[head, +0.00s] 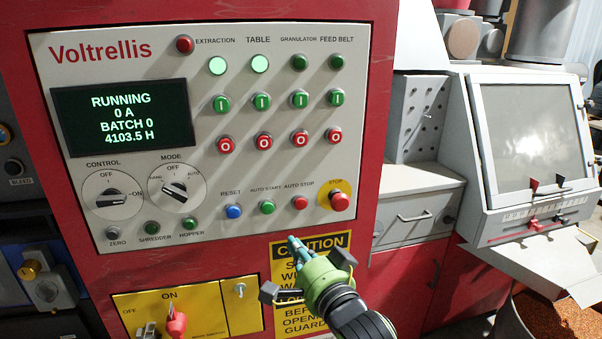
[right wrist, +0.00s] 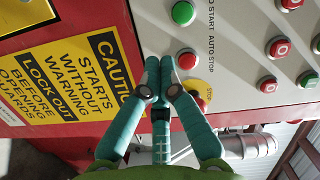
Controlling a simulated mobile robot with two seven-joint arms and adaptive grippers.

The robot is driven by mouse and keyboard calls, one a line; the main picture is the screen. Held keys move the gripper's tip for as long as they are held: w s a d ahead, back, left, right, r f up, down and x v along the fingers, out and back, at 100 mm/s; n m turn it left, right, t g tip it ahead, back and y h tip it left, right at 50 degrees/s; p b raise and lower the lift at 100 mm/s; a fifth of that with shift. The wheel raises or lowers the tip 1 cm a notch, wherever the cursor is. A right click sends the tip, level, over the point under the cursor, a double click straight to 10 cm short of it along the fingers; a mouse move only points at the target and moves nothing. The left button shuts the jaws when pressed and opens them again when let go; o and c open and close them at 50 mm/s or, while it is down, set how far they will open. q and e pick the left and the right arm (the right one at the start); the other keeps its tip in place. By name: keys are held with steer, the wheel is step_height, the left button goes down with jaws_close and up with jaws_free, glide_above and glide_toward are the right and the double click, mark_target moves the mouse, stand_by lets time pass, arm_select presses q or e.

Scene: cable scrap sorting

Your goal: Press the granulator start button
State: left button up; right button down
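The granulator start button (head: 299,99) is a green button marked "I" in the third column of the panel, under the GRANULATOR label. The lamp above it (head: 299,62) is dark, and the red "O" button (head: 299,136) is below it. My right gripper (head: 293,244) is in front of the CAUTION sign, below the buttons and clear of the granulator start button. In the right wrist view its teal fingertips (right wrist: 160,65) are together with nothing between them. They appear near the red auto stop button (right wrist: 187,60). My left gripper is not in view.
The panel (head: 200,160) also carries a red STOP button (head: 339,201) on yellow, two rotary switches and a RUNNING display (head: 122,116). The extraction lamp (head: 217,66) and table lamp (head: 260,64) are lit. A yellow switch plate (head: 205,303) is below. Grey machinery stands right.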

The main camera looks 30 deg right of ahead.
step_height(320, 180, up, 13)
steer(key=d+m+t, duration=0.1)
steer(key=m+t, duration=0.8)
steer(key=m, duration=0.1)
glide_toward(300, 100)
steer(key=s+a+r, duration=0.3)
steer(key=s+r, duration=0.2)
steer(key=r, duration=0.1)
steer(key=shift+s, duration=0.1)
steer(key=shift+w+d+b, duration=0.15)
steer(key=shift+w+d, duration=0.25)
steer(key=shift+w, duration=1)
steer(key=shift+w+d+b, duration=0.1)
steer(key=shift+w+d, duration=0.3)
steer(key=shift+w, duration=1)
steer(key=shift+w+d+b, duration=0.15)
steer(key=shift+w+d, duration=0.25)
steer(key=shift+w, duration=1.05)
steer(key=shift+w+d, duration=0.15)
steer(key=shift+w, duration=0.3)
